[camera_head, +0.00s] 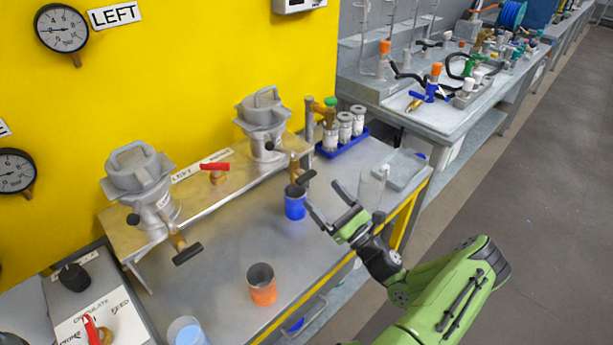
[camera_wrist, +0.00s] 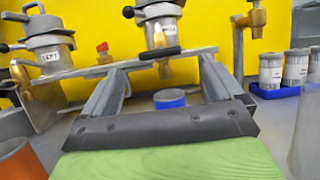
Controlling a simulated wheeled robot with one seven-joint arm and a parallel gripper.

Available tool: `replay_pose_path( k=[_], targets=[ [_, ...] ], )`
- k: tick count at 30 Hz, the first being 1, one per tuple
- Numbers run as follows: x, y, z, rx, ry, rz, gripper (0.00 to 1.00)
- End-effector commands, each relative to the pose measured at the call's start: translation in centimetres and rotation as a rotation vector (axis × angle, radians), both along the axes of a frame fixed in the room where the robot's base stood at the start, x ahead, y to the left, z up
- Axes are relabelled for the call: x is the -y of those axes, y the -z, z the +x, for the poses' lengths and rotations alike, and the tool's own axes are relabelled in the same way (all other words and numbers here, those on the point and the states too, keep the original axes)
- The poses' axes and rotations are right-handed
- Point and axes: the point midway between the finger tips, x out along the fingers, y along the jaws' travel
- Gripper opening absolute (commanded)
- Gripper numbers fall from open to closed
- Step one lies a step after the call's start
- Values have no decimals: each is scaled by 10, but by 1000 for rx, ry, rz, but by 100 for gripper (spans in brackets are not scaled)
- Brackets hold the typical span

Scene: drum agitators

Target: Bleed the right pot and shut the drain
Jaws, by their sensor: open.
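The right pot (camera_head: 262,125) is a grey lidded metal vessel on the yellow-brown shelf; it also shows at the top of the wrist view (camera_wrist: 160,22). Its brass drain tap (camera_head: 294,165) has a black lever (camera_wrist: 160,53), which lies crosswise in the wrist view. A blue cup (camera_head: 295,207) stands on the bench below the tap, and it shows between my fingers in the wrist view (camera_wrist: 170,99). My gripper (camera_head: 324,197) is open and empty, just right of the blue cup and facing the tap, apart from both. Whether liquid flows cannot be seen.
The left pot (camera_head: 140,180) has its own black-handled tap. A red-handled valve (camera_head: 216,173) sits between the pots. An orange cup (camera_head: 262,287), a clear cup (camera_head: 372,183), a grey tray (camera_head: 400,168) and a blue tray of jars (camera_head: 343,147) stand on the bench.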

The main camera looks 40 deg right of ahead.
Motion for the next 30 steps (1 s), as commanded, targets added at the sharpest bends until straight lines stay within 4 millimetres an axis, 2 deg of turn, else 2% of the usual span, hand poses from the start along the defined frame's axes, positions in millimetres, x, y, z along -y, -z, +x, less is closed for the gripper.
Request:
replay_pose_path(
  k=[3,9,13,20,30],
  targets=[
    [-6,-11,28,1,-4,-5,94],
    [-10,-26,63,0,-3,-5,94],
    [-11,-29,72,-2,-1,-2,94],
    [-11,-30,73,-2,-1,-2,94],
    [-11,-30,73,-2,-1,-2,43]
  ],
)
